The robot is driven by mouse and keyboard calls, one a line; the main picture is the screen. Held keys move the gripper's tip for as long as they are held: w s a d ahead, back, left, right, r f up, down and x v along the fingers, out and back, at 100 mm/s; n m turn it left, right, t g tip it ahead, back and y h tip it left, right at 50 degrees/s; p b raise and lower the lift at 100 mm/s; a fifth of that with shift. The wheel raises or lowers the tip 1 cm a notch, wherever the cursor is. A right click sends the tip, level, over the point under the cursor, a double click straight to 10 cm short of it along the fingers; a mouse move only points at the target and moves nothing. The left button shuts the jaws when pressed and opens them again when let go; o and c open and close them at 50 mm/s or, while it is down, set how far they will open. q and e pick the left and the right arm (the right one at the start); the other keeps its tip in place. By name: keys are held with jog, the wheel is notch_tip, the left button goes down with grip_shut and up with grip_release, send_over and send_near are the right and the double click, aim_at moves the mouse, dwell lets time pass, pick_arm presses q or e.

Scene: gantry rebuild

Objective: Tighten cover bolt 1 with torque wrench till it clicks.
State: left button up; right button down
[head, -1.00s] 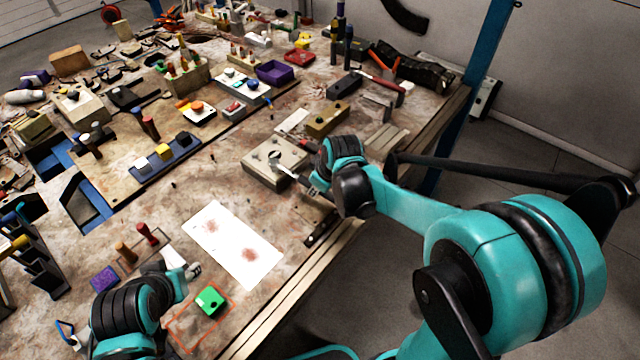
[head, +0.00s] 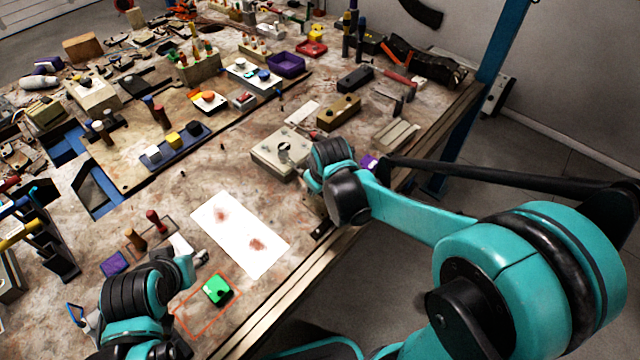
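A pale square housing with a metal cover (head: 268,152) sits near the table's right front edge. A round metal bolt-like part (head: 284,150) stands on its top; I cannot tell which bolt it is. My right gripper (head: 311,183) is beside the housing's near right corner, its fingers mostly hidden by my wrist. I cannot make out a torque wrench or what the fingers hold. My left gripper (head: 201,257) hangs low at the front left, near the white sheet; its finger gap is not clear.
A green block (head: 217,290) sits inside a red outline. A stained white sheet (head: 240,234) lies in the middle front. A tan block (head: 338,112) stands behind the housing. A small purple thing (head: 369,162) shows beside my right wrist.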

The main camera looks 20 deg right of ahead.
jog(key=shift+s+a+m+h, duration=0.25)
jog(key=shift+a+m, duration=0.25)
jog(key=shift+a, duration=0.25)
jog(key=shift+s+a+m+h, duration=0.25)
jog(key=shift+a+m, duration=0.25)
jog(key=shift+a, duration=0.2)
jog(key=r+p, duration=0.1)
jog(key=a+r+m+p, duration=0.1)
jog(key=r+p, duration=0.1)
jog(key=shift+w+a+r, duration=0.1)
jog(key=shift+w+r, duration=0.1)
